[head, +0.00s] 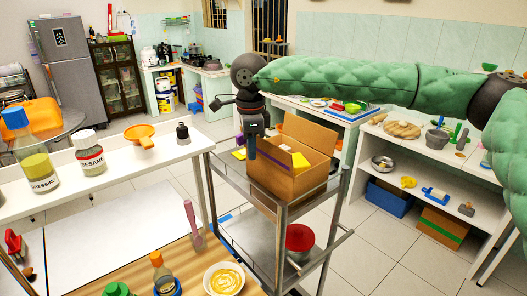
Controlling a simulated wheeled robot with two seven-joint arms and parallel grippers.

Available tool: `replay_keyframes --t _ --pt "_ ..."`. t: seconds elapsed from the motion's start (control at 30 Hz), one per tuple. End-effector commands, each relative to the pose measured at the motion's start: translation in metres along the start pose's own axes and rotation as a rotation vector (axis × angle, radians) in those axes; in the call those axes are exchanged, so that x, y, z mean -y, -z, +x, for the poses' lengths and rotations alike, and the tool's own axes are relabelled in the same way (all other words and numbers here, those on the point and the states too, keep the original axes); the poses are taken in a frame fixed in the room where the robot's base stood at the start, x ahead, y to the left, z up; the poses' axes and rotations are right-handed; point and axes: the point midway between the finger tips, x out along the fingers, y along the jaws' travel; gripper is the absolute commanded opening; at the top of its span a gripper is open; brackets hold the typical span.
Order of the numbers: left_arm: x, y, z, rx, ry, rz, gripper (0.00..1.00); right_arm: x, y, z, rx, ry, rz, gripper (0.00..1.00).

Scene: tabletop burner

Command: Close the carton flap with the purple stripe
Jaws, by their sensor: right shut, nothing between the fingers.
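The brown carton (270,176) stands open on the top of a metal cart. Its back flap (312,132) stands up and tilts back. Yellow shows inside the carton (300,160). My right gripper (252,153) comes in from the right on a green padded arm and hangs down at the carton's left edge. It is shut and empty; I cannot tell whether it touches the carton. My left gripper is not in view.
The metal cart (225,178) has a lower shelf with a red-lidded pot (299,238). White counters with bottles flank it left. A shelf on the right holds another carton with a green stripe (443,227). Free floor (375,240) lies between cart and right shelf.

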Motion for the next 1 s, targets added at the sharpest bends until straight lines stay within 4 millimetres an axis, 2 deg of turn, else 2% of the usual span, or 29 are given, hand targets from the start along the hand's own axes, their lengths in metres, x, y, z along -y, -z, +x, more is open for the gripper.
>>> replay_keyframes --t 1.0 --pt "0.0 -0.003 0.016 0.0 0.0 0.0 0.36 0.01 0.018 -0.014 0.001 0.0 0.002 0.0"
